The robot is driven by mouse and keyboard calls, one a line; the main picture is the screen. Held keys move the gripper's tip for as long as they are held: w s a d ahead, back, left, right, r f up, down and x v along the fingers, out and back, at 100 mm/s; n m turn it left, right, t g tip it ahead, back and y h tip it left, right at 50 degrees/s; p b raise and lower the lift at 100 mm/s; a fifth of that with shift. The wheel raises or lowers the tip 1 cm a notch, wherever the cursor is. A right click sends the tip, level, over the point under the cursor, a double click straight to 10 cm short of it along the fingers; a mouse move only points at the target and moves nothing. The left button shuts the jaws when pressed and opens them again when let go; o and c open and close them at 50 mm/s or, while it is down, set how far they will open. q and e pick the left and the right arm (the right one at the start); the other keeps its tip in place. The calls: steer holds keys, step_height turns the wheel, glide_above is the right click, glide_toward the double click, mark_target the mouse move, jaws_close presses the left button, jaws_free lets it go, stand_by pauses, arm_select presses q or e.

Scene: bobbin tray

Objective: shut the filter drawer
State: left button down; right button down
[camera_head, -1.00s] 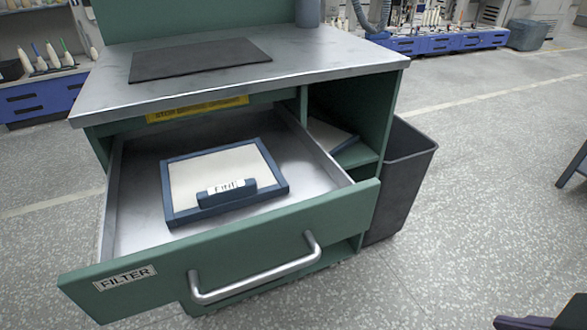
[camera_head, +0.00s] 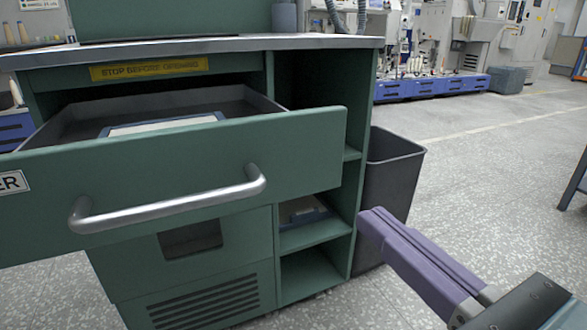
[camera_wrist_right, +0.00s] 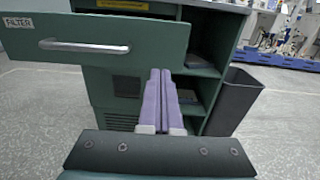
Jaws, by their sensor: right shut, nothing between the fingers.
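The green filter drawer (camera_head: 200,165) stands pulled out of the cabinet, with a silver bar handle (camera_head: 165,208) on its front. A blue-framed filter (camera_head: 160,125) lies inside, mostly hidden by the drawer front. In the right wrist view the drawer (camera_wrist_right: 150,35) is at the upper left with its FILTER label (camera_wrist_right: 18,22). My right gripper (camera_head: 372,222), with purple fingers, is shut and empty. It is to the right of the drawer front and lower than its top edge, apart from the handle. It also shows in the right wrist view (camera_wrist_right: 160,75). My left gripper is not in view.
A grey bin (camera_head: 390,180) stands against the cabinet's right side. Open shelves (camera_head: 315,235) are right of the drawer, one holding a framed panel. A metal worktop (camera_head: 220,44) is above. Open floor (camera_head: 500,150) lies to the right.

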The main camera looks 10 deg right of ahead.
mark_target(305, 160)
arm_select(q)
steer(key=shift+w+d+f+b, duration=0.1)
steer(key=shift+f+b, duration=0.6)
steer(key=shift+b, duration=0.05)
arm_select(e)
steer(key=x, duration=1.1)
steer(key=shift+w, duration=0.1)
